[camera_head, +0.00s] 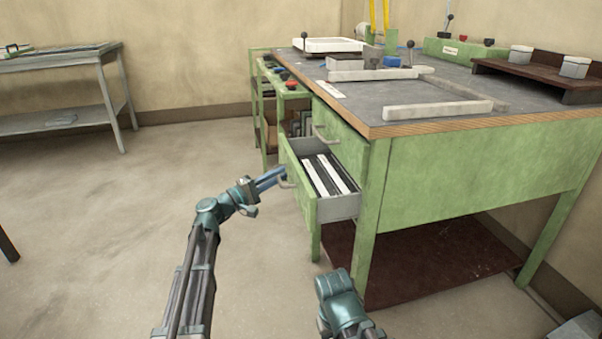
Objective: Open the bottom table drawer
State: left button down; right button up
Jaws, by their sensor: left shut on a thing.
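The bottom table drawer (303,201) is pulled out from the green bench, and its grey inside shows with white and dark strips lying in it. Its curved metal handle (287,183) is on the front face. My left gripper (281,175) is at this handle with its blue fingers shut on it; the exact contact is small in the picture. The top drawer (338,125) above is shut, with its own handle (319,134). My right arm shows at the bottom centre, but its fingers are not visible.
The bench top (440,88) carries pale bars, a white tray (333,45) and a dark wooden rack (540,72). A dark red lower shelf (430,260) lies under the bench. A grey side table (75,98) stands far left. The floor left of the drawer is clear.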

pick_arm(q)
jog(key=s+a, duration=0.3)
jog(key=a, duration=0.7)
jog(key=s+a, duration=0.3)
jog(key=a, duration=0.6)
jog(key=shift+s+a, duration=0.25)
jog(key=shift+a, duration=0.15)
jog(key=c, duration=0.9)
grip_release()
jog(key=b+v, duration=0.2)
jog(key=v, duration=1.1)
jog(key=shift+s+a+f, duration=0.1)
jog(key=shift+s+a, duration=0.1)
jog(key=shift+a, duration=0.15)
